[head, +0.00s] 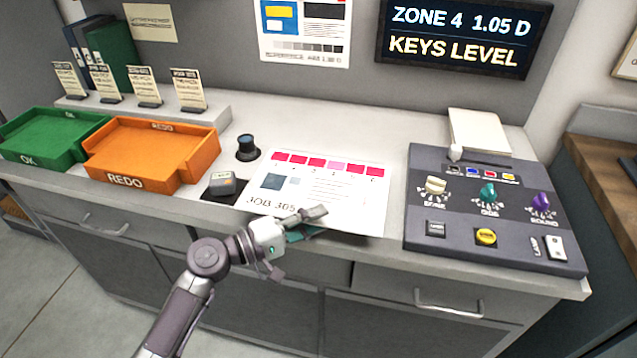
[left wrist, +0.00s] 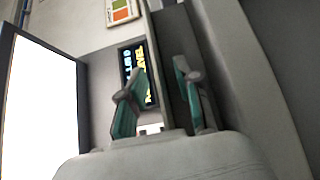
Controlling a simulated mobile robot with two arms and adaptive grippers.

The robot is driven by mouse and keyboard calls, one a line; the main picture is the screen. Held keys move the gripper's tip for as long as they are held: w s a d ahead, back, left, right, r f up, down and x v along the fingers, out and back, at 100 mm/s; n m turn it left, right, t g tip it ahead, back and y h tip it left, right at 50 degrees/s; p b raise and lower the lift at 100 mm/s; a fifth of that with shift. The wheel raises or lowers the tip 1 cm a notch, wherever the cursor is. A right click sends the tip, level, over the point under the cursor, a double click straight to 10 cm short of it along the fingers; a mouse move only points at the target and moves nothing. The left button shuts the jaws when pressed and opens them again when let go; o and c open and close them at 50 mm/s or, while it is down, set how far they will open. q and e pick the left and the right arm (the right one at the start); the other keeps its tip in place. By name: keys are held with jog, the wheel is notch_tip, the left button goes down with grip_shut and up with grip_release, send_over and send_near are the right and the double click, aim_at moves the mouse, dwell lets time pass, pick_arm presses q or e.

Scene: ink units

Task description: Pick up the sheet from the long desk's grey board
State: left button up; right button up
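One finger shows over the sheet and the teal-padded other one lower, by the desk's front edge. In the left wrist view the two fingers (left wrist: 160,95) stand apart; no sheet is clearly seen between them. My right gripper is out of view.
A grey console (head: 490,215) with knobs stands right of the sheet. The desk (head: 340,125) is clear behind the sheet.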

pick_arm(q)
grip_shut()
dwell(0.3)
